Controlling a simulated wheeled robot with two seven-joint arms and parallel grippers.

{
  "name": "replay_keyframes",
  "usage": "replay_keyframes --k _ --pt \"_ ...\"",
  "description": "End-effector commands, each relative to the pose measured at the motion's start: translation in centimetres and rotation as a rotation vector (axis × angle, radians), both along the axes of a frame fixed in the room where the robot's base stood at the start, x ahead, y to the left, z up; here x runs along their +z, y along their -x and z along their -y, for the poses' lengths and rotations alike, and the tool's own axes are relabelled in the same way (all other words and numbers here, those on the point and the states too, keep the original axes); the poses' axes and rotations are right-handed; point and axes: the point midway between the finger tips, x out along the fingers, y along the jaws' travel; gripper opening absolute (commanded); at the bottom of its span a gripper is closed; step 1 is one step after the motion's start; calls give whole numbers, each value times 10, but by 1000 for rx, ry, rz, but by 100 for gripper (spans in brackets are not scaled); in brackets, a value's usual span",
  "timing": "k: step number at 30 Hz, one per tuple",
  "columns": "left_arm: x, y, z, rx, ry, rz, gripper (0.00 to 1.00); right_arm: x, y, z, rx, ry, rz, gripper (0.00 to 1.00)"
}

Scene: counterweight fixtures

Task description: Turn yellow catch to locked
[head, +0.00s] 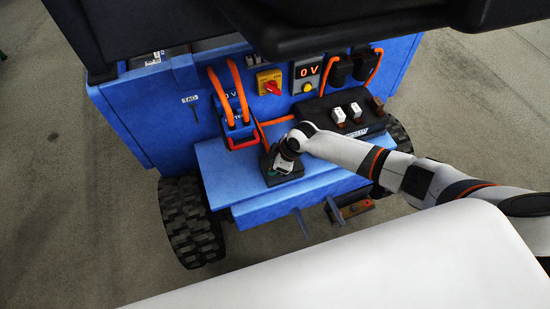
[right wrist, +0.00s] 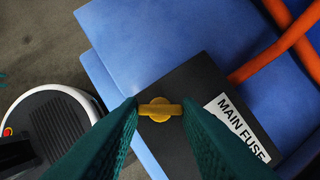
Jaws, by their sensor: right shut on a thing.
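The yellow catch (right wrist: 160,109) sits on the black box (right wrist: 155,78) with a white MAIN FUSE label (right wrist: 237,128). Its bar lies across the right wrist picture, with one end at each fingertip. My right gripper (right wrist: 160,112) is shut on it, with a dark green finger at each end. In the head view my right gripper (head: 284,162) is down at the black box on the blue ledge and hides the catch. No lock marking is readable. My left gripper is not in view.
The blue cart (head: 150,98) has black wheels. A black block with white switches (head: 338,115) stands to the right.

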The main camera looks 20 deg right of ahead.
Motion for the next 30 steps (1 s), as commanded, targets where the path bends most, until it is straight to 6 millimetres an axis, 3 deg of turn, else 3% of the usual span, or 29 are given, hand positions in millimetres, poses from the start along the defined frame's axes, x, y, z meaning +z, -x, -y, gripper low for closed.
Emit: replay_keyframes --k 1,15,30 --pt "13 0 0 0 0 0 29 6 1 -2 -43 -2 -2 8" --pt "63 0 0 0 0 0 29 5 4 -5 -490 -2 -3 8" --pt "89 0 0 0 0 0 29 2 4 -9 -874 -3 -1 8"
